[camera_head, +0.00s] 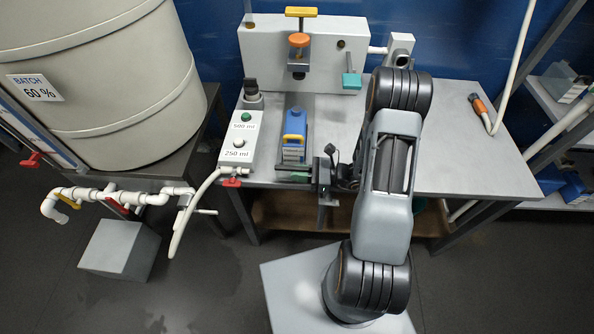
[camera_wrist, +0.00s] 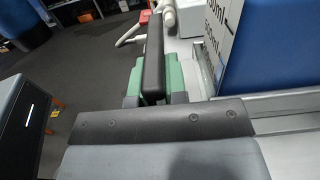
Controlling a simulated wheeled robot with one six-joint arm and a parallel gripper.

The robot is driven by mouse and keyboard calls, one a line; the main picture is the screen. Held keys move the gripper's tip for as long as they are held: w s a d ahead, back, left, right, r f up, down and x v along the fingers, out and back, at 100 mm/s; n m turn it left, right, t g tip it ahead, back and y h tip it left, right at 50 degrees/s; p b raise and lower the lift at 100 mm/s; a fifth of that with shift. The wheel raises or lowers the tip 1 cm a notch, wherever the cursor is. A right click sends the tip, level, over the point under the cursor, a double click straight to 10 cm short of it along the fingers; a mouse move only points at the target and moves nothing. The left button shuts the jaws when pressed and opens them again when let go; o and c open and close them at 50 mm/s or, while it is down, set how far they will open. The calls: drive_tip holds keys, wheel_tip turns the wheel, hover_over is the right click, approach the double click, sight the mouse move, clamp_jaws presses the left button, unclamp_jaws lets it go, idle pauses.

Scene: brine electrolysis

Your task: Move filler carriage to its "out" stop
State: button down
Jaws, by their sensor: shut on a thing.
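The filler carriage (camera_head: 309,150) is a dark frame at the bench's front edge, around the foot of a blue canister. The blue canister (camera_head: 294,127) with a yellow handle stands upright on it, below the filler head (camera_head: 299,55). In the wrist view the canister (camera_wrist: 275,50) is at the upper right, its white volume label partly visible. My gripper (camera_head: 330,172) is at the carriage's right front corner, shut on what seems to be its handle; the grip itself is mostly hidden. A black bar (camera_wrist: 153,60) between green parts shows in the wrist view.
A button box (camera_head: 238,135) marked 500 ml and 250 ml stands left of the canister. White pipes with red valves (camera_head: 118,206) are at left, beside a large tank (camera_head: 120,105). The bench top at right (camera_head: 455,140) is largely clear.

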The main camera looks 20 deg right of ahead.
drive_tip(key=shift+s+a, duration=0.1)
drive_tip(key=shift+s, duration=0.1)
drive_tip(key=c, duration=1.2)
unclamp_jaws()
drive_tip(key=shift+o, duration=0.2)
drive_tip(key=b+v, duration=0.1)
drive_tip(key=v, duration=1.3)
drive_tip(key=shift+a, duration=0.1)
drive_tip(key=shift+r, duration=0.1)
